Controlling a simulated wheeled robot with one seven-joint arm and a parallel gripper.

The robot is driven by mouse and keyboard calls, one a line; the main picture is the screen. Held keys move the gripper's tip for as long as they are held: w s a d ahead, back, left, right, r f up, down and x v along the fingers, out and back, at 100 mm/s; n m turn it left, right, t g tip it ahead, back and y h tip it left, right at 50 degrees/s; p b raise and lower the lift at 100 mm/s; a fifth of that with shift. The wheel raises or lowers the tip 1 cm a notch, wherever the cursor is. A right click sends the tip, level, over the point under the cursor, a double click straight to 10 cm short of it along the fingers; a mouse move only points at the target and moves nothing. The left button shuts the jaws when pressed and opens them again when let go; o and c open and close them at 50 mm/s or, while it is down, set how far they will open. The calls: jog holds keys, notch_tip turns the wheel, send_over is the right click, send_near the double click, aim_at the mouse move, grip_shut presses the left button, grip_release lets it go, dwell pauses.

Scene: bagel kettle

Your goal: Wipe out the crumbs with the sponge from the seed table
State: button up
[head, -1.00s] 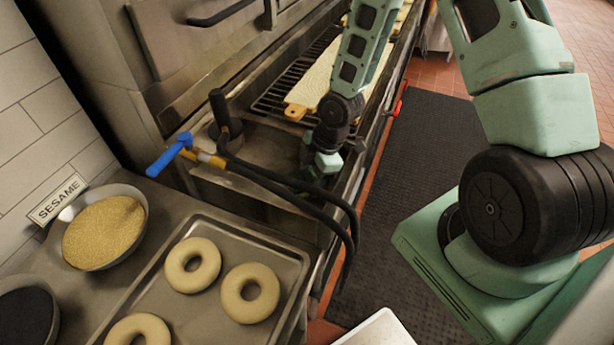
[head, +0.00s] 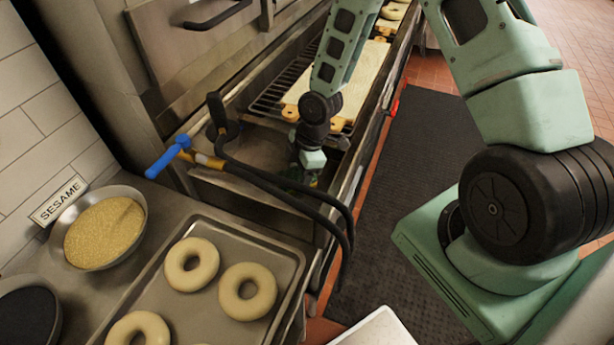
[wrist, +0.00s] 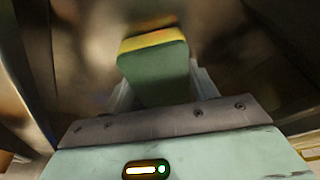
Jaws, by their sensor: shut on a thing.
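My gripper (head: 308,176) is low behind the black hose in the head view, over the recessed metal basin beside the counter. In the wrist view my gripper (wrist: 155,90) is shut on a sponge (wrist: 154,68), green with a yellow edge. In the head view the sponge is mostly hidden by the wrist and hose. The seed table (head: 88,305) is the metal counter at the lower left. No loose crumbs can be made out on its visible part.
On the counter stand a sesame bowl (head: 104,231), a dark bowl (head: 28,314) and a tray (head: 288,268) with several bagels. A black hose (head: 290,210) with a blue handle (head: 168,156) arches near my gripper. Wooden boards (head: 335,85) lie on a grate behind. Dark floor mat lies right.

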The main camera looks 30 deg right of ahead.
aim_at(273, 177)
jog(key=shift+w+a+r, duration=0.1)
jog(key=shift+w+a, duration=0.7)
jog(key=shift+w, duration=0.2)
jog(key=shift+w+a, duration=0.6)
jog(key=shift+w, duration=0.2)
jog(key=shift+w+a, duration=0.55)
jog(key=shift+w, duration=0.25)
jog(key=shift+f, duration=0.2)
jog(key=shift+d, duration=0.1)
